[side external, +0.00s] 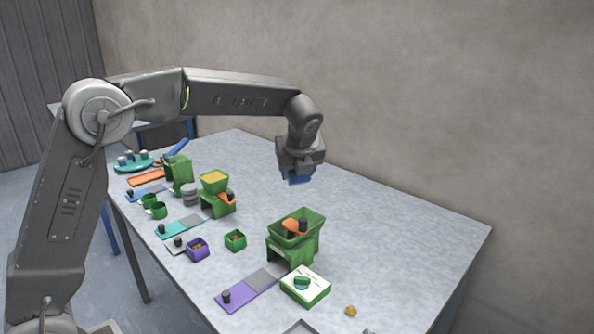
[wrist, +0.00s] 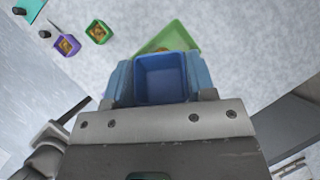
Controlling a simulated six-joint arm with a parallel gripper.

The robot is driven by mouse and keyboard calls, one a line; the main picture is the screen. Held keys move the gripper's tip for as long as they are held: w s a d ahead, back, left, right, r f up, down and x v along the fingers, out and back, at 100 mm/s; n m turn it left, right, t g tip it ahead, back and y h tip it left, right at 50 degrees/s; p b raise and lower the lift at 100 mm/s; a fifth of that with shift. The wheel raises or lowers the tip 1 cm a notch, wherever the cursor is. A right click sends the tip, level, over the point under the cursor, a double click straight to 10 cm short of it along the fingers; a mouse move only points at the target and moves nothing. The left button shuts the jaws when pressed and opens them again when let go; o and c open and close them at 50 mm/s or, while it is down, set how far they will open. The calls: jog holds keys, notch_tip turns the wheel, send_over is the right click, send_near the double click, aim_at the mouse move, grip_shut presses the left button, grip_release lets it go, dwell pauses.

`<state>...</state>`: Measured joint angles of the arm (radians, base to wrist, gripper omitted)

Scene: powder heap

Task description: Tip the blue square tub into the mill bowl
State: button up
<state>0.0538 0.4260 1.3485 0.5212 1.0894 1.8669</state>
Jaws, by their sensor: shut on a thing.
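My gripper (side external: 299,174) is shut on the blue square tub (side external: 298,180) and holds it in the air above the table. In the wrist view the tub (wrist: 161,76) sits between the two fingers, its open top facing the camera. Its inside looks plain blue, with no heap that I can make out. The nearest green mill has a square bowl (side external: 312,219) on top and an orange part with a dark knob. The tub is above and apart from this bowl. In the wrist view a green bowl (wrist: 171,35) shows partly behind the tub.
Another green mill (side external: 215,203) with yellowish contents stands further left. A purple tub (side external: 197,250) and a small green tub (side external: 235,240) stand between. A purple board (side external: 245,291) and a white-topped green box (side external: 306,286) lie in front. The table's right side is clear.

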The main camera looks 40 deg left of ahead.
jog(key=t+y, duration=0.1)
jog(key=y, duration=0.1)
jog(key=t+y, duration=0.1)
jog(key=y, duration=0.1)
jog(key=shift+d+r, duration=0.1)
jog(key=shift+r, duration=0.25)
jog(key=shift+r+t+y, duration=0.2)
jog(key=shift+t+y, duration=0.5)
jog(key=shift+y, duration=0.5)
jog(key=shift+m, duration=0.3)
